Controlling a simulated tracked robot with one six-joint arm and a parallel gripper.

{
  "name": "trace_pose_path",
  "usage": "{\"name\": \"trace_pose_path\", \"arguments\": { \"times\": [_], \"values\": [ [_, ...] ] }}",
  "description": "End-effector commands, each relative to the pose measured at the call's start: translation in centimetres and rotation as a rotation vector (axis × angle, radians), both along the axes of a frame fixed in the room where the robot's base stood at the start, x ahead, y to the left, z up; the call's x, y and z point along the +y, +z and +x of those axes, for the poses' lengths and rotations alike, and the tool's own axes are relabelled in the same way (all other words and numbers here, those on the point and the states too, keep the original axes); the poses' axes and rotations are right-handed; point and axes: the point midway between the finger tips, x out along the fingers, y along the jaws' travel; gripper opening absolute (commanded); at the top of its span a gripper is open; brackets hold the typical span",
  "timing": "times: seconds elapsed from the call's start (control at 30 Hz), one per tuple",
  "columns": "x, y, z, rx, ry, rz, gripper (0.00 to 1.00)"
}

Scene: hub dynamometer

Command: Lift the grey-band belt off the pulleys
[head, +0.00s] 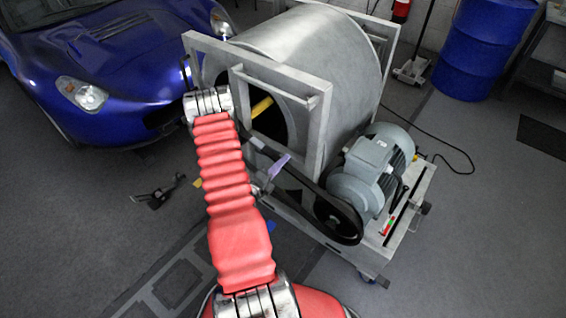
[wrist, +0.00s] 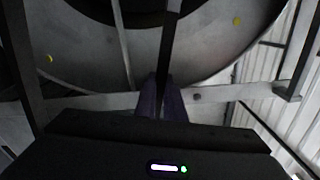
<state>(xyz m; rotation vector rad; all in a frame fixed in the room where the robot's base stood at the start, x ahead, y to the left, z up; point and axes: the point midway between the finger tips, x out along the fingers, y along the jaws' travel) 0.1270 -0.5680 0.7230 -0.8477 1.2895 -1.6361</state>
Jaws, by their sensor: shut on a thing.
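The black belt (head: 306,183) runs from the lower motor pulley (head: 333,214) up and left toward the drum shaft in the head view. The far pulley end is hidden behind my red arm, and I cannot make out a grey band. My gripper's purple fingers (head: 279,166) are at the belt, between the pulleys. In the wrist view, my gripper (wrist: 163,84) is shut on a dark strip of belt (wrist: 168,52) that runs upward from between the fingers.
The large grey drum (head: 315,45) stands in a metal frame (head: 318,125) close behind the belt. The grey motor (head: 372,165) sits on the wheeled base at right. A blue car (head: 100,70) is at upper left and a blue barrel (head: 480,50) at upper right.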

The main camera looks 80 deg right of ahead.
Motion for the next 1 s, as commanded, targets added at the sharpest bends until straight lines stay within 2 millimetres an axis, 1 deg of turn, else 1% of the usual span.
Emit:
{"name": "trace_pose_path", "arguments": {
  "times": [0.5, 1.0],
  "values": [
    [0.9, 0.0, 0.5, 0.000, 0.001, -0.002, 0.00],
    [1.1, 0.0, 0.5, 0.000, 0.001, -0.002, 0.00]
  ]
}}
